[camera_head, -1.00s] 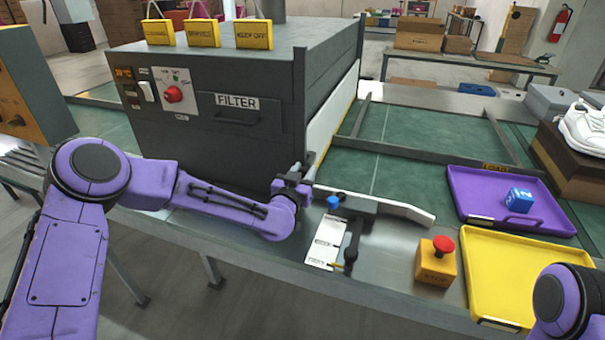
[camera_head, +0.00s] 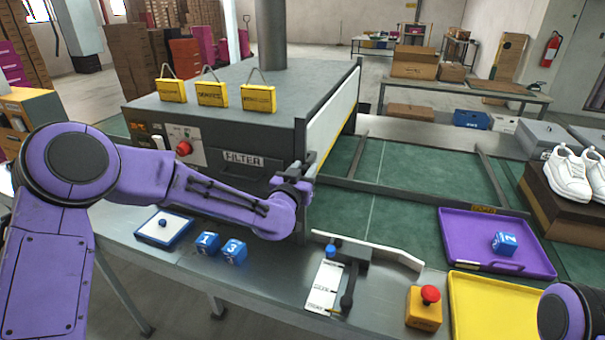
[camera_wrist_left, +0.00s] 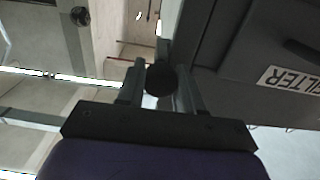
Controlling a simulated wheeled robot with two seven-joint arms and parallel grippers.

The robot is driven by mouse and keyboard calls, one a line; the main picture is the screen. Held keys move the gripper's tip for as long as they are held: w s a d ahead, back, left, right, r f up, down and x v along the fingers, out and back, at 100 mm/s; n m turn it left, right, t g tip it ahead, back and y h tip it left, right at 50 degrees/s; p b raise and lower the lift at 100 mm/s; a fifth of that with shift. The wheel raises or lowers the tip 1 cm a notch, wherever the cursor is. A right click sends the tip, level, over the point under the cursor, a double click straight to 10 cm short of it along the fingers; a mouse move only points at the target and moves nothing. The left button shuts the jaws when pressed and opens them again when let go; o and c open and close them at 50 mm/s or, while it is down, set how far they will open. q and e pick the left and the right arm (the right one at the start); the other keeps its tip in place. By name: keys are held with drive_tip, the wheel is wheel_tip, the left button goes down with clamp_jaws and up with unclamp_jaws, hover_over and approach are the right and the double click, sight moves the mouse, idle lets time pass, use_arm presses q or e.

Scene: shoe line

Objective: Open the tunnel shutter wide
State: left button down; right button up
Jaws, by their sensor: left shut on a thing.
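The dark grey tunnel (camera_head: 240,135) stands on the line with a FILTER plate on its front. Its shutter, a white panel (camera_head: 335,112), sits high on the tunnel's right side, close under the top rim. My left gripper (camera_head: 300,172) is at the tunnel's front right corner, beside the near end of the panel. In the left wrist view its fingers are shut on a dark round knob (camera_wrist_left: 160,78); the FILTER plate is to the right there. How the knob joins the shutter is hidden. My right gripper is out of view.
The green belt (camera_head: 400,215) runs right of the tunnel. A lever unit (camera_head: 348,285), a stop button (camera_head: 425,308), a yellow tray (camera_head: 490,300) and a purple tray (camera_head: 480,258) line the right. Blue cubes (camera_head: 208,243) lie below my left forearm.

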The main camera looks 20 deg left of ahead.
use_arm(q)
drive_tip(key=c, duration=0.8)
unclamp_jaws()
drive_tip(key=shift+o, duration=0.2)
drive_tip(key=shift+s, duration=0.15)
drive_tip(key=s+b, duration=0.3)
drive_tip(key=s, duration=0.7)
drive_tip(key=shift+s+a, duration=0.15)
drive_tip(key=shift+a, duration=0.05)
